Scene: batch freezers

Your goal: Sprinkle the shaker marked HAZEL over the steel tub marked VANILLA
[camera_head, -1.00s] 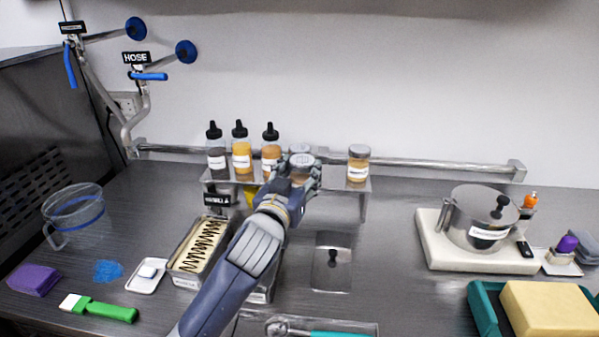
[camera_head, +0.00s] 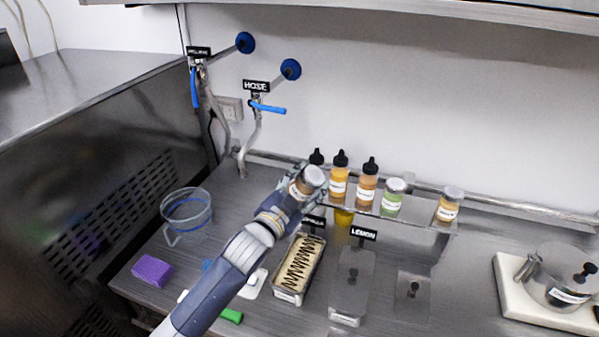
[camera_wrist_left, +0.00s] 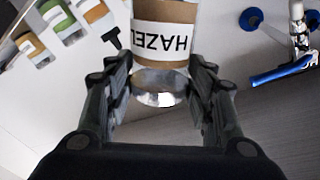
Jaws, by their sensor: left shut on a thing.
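My left gripper (camera_head: 302,184) is shut on the HAZEL shaker, a brown jar with a silver lid (camera_head: 314,176). In the left wrist view the shaker (camera_wrist_left: 163,35) sits between the fingers, its HAZEL label upside down and its metal lid toward the palm. In the head view it is held in the air, tilted, left of the shelf bottles. The steel tub (camera_head: 299,266) with pale ice cream and dark zigzag lines stands on the counter, below and close to the gripper; its front label is too small to read. A black sign above it is partly covered. My right gripper is not in view.
A shelf (camera_head: 400,215) holds several bottles and jars. A lidded tub (camera_head: 350,285) under the LEMON sign (camera_head: 363,235) stands right of the open tub. A clear jug (camera_head: 187,212) and purple sponge (camera_head: 152,270) are at left. A steel pot (camera_head: 560,280) is at right.

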